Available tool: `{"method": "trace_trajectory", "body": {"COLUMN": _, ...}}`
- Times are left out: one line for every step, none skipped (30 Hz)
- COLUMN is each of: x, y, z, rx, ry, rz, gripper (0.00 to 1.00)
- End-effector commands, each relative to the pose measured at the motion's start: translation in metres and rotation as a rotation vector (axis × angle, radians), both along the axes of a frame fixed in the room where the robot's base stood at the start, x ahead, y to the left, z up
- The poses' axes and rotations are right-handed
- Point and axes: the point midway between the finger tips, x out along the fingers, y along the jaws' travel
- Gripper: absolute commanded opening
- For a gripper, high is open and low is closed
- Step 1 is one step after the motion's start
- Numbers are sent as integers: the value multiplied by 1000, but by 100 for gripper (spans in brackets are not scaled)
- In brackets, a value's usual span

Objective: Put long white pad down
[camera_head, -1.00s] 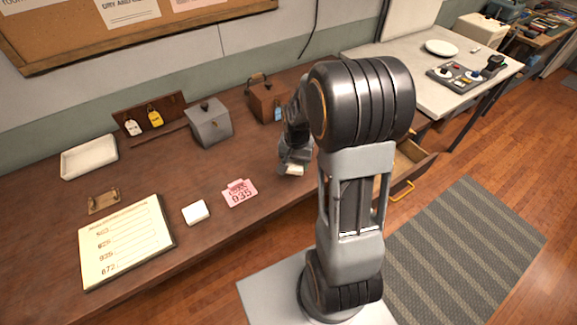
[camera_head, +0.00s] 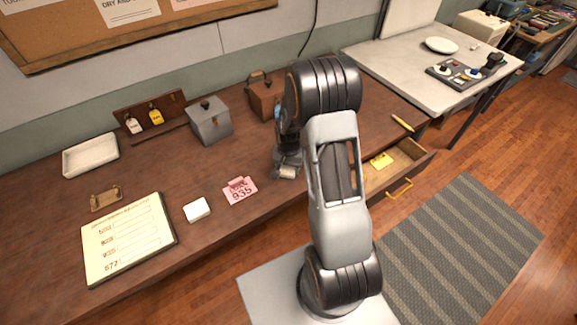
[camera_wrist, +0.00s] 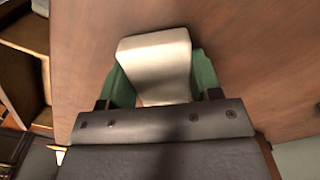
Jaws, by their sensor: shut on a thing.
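The long white pad (camera_wrist: 158,62) is held between the green-lined fingers of my gripper (camera_wrist: 155,78) in the wrist view. In the head view my gripper (camera_head: 286,170) is low over the brown desk, right of the pink 935 tag, and a pale end of the pad shows at it. I cannot tell whether the pad touches the desk top (camera_head: 150,185).
A small white block (camera_head: 197,210), the pink 935 tag (camera_head: 240,190) and a number list board (camera_head: 128,238) lie to the left. A grey box (camera_head: 210,122) and a brown box (camera_head: 265,97) stand behind. An open drawer (camera_head: 400,165) holds a yellow item (camera_head: 381,160).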

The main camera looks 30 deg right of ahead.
Motion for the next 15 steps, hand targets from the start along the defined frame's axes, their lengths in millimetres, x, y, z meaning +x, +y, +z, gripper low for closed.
{"method": "trace_trajectory", "body": {"x": 0, "y": 0, "z": 0, "rx": 0, "ry": 0, "rz": 0, "gripper": 32}}
{"method": "trace_trajectory", "body": {"x": 0, "y": 0, "z": 0, "rx": 0, "ry": 0, "rz": 0, "gripper": 32}}
{"method": "trace_trajectory", "body": {"x": 0, "y": 0, "z": 0, "rx": 0, "ry": 0, "rz": 0, "gripper": 32}}
{"method": "trace_trajectory", "body": {"x": 0, "y": 0, "z": 0, "rx": 0, "ry": 0, "rz": 0, "gripper": 32}}
{"method": "trace_trajectory", "body": {"x": 0, "y": 0, "z": -1, "rx": 0, "ry": 0, "rz": 0, "gripper": 32}}
{"method": "trace_trajectory", "body": {"x": 0, "y": 0, "z": -2, "rx": 0, "ry": 0, "rz": 0, "gripper": 32}}
{"method": "trace_trajectory", "body": {"x": 0, "y": 0, "z": -3, "rx": 0, "ry": 0, "rz": 0, "gripper": 32}}
{"method": "trace_trajectory", "body": {"x": 0, "y": 0, "z": -5, "rx": 0, "ry": 0, "rz": 0, "gripper": 32}}
{"method": "trace_trajectory", "body": {"x": 0, "y": 0, "z": -5, "rx": 0, "ry": 0, "rz": 0, "gripper": 59}}
{"method": "trace_trajectory", "body": {"x": 0, "y": 0, "z": -3, "rx": 0, "ry": 0, "rz": 0, "gripper": 62}}
{"method": "trace_trajectory", "body": {"x": 0, "y": 0, "z": -3, "rx": 0, "ry": 0, "rz": 0, "gripper": 65}}
{"method": "trace_trajectory", "body": {"x": 0, "y": 0, "z": -3, "rx": 0, "ry": 0, "rz": 0, "gripper": 69}}
{"method": "trace_trajectory", "body": {"x": 0, "y": 0, "z": -3, "rx": 0, "ry": 0, "rz": 0, "gripper": 72}}
{"method": "trace_trajectory", "body": {"x": 0, "y": 0, "z": -3, "rx": 0, "ry": 0, "rz": 0, "gripper": 74}}
{"method": "trace_trajectory", "body": {"x": 0, "y": 0, "z": -3, "rx": 0, "ry": 0, "rz": 0, "gripper": 78}}
